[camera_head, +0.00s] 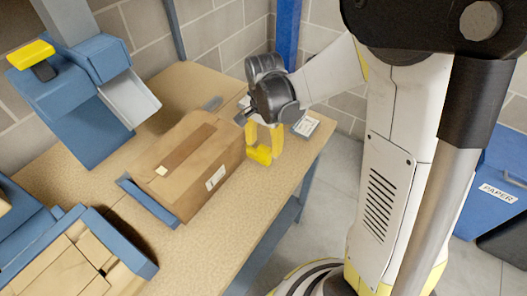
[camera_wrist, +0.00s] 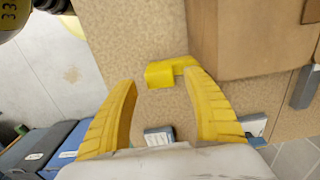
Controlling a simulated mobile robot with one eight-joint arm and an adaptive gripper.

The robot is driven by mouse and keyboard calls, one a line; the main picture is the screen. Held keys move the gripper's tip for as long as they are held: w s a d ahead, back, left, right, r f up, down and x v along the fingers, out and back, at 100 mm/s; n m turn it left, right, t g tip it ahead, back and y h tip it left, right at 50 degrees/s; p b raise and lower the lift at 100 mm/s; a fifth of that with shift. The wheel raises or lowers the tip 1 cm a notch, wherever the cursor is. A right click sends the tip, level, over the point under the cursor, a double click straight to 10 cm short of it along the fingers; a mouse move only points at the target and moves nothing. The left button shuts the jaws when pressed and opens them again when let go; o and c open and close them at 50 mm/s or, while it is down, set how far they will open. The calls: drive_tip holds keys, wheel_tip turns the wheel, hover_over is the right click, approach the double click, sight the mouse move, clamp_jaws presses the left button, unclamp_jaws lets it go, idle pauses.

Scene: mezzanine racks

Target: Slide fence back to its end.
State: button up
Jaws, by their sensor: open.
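No part is plainly marked as the fence. A yellow angled block (camera_head: 259,155) is on the tan bench beside a brown carton; it may be the fence's grip, but I cannot tell. In the wrist view the block (camera_wrist: 168,73) lies ahead of and between my spread yellow fingers, apart from them. My gripper (camera_head: 263,138) is open and empty over the bench, right of the carton; it also shows in the wrist view (camera_wrist: 166,105). A low blue plate (camera_head: 148,200) stands at the carton's near left side, and a small grey piece (camera_head: 212,103) at its far side.
The carton (camera_head: 190,165) fills the bench middle, close to my gripper. A blue machine with a yellow top (camera_head: 75,95) stands at the back left. A blue tray (camera_head: 128,263) of cartons is at the front left. A small pale device (camera_head: 305,125) sits near the bench's right edge.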

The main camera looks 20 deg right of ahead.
drive_tip(key=shift+f, duration=1.15)
clamp_jaws()
drive_tip(key=w+d, duration=0.4)
drive_tip(key=d, duration=0.1)
drive_tip(key=w+d, duration=0.2)
drive_tip(key=d, duration=0.1)
drive_tip(key=shift+d+b, duration=0.1)
drive_tip(key=shift+b, duration=0.3)
drive_tip(key=shift+c, duration=1.2)
unclamp_jaws()
drive_tip(key=shift+o, duration=1.2)
drive_tip(key=shift+d, duration=0.15)
